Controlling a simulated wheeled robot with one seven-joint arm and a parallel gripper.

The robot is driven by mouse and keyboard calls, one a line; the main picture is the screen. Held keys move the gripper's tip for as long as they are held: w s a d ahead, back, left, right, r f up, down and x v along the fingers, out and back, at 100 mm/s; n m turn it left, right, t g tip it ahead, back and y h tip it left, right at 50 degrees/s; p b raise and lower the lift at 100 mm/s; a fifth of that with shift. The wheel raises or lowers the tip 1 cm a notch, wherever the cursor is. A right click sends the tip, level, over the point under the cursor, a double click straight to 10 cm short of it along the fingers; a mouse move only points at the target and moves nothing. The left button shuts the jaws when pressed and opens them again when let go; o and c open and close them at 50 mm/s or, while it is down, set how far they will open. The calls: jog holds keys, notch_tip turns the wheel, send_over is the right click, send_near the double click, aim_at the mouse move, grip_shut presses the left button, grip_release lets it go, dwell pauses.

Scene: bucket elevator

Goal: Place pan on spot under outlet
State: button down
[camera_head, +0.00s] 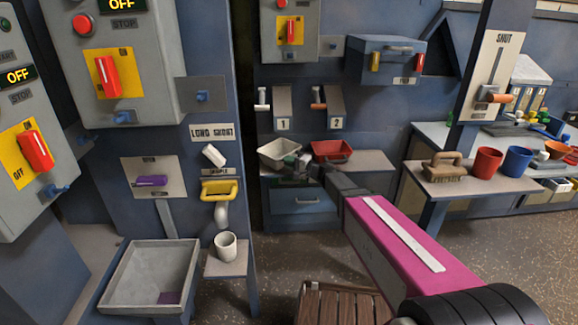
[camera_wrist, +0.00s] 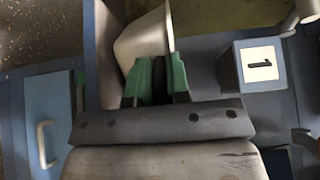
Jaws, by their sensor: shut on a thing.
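A cream pan (camera_head: 281,152) is at the far cabinet, below the outlet box labelled 1 (camera_head: 283,106). My gripper (camera_head: 298,164) is at its right front side. In the wrist view, the green fingers of my gripper (camera_wrist: 156,78) are shut on the wall of the cream pan (camera_wrist: 138,38). The block labelled 1 also shows to the right there (camera_wrist: 258,66). A red pan (camera_head: 333,151) sits to the right, below the outlet box labelled 2 (camera_head: 328,104). I cannot tell whether the cream pan touches the shelf. The spot's marking is not visible.
A blue drawer (camera_head: 303,200) is below the pans. A side table (camera_head: 470,184) holds a brush (camera_head: 446,166) and cups at right. A wooden crate (camera_head: 340,304) stands on the floor in front. A grey bin (camera_head: 150,278) is at left.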

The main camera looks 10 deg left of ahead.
jog(key=shift+w+f, duration=0.2)
jog(key=shift+f, duration=0.45)
jog(key=shift+f, duration=0.2)
jog(key=c, duration=1.1)
grip_release()
jog(key=shift+r, duration=0.15)
